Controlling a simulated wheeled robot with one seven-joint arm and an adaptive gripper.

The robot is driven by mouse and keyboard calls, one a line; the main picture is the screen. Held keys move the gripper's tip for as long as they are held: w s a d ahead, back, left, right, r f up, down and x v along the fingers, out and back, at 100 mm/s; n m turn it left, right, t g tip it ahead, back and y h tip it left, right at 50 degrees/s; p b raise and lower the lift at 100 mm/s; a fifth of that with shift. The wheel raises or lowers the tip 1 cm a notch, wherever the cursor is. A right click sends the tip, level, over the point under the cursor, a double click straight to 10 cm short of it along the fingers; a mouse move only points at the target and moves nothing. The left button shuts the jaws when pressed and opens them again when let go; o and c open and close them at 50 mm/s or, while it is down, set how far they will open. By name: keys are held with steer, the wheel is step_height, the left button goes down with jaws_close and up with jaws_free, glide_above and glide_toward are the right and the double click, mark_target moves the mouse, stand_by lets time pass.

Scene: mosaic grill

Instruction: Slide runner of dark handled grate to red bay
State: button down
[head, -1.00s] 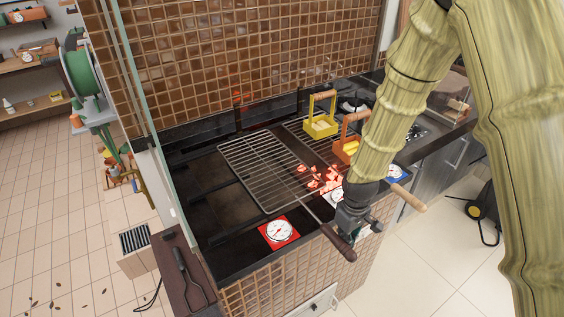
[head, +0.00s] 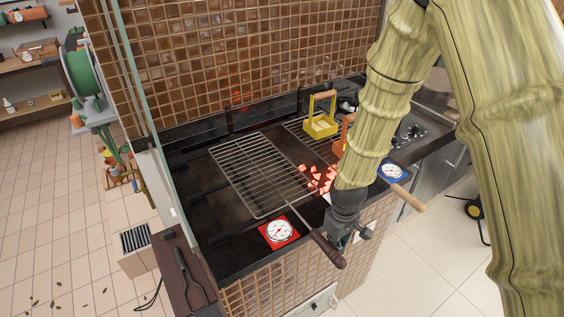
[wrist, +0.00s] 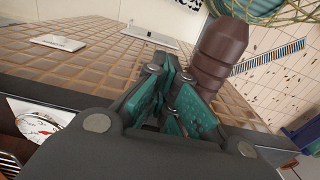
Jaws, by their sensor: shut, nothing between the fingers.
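The dark-handled grate (head: 262,172) is a wire rack lying across the grill at the left. Its dark brown handle (head: 329,250) sticks out over the front edge. The red bay is marked by a red plate with a white dial (head: 279,231) on the front ledge, left of the handle. My gripper (head: 337,243) is shut and empty, at the right side of the handle. In the wrist view the brown handle (wrist: 220,52) stands right beside the shut fingers (wrist: 172,90); whether they touch is hard to tell. The grate's runner is not clearly visible.
Glowing coals (head: 318,180) lie right of the grate. A yellow caddy (head: 320,122) and an orange one (head: 341,146) stand behind my arm. A second grate has a light wooden handle (head: 408,198), near a blue dial plate (head: 391,171). The ledge left of the red plate is clear.

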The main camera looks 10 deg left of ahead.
steer(key=s+a+p, duration=0.2)
steer(key=s+a, duration=0.7)
steer(key=a, duration=0.3)
stand_by(2.9)
steer(key=shift+r, duration=0.1)
step_height(320, 180, up, 8)
steer(key=w+d+p, duration=0.1)
steer(key=p, duration=0.4)
steer(key=shift+d, duration=0.3)
stand_by(0.7)
stand_by(0.3)
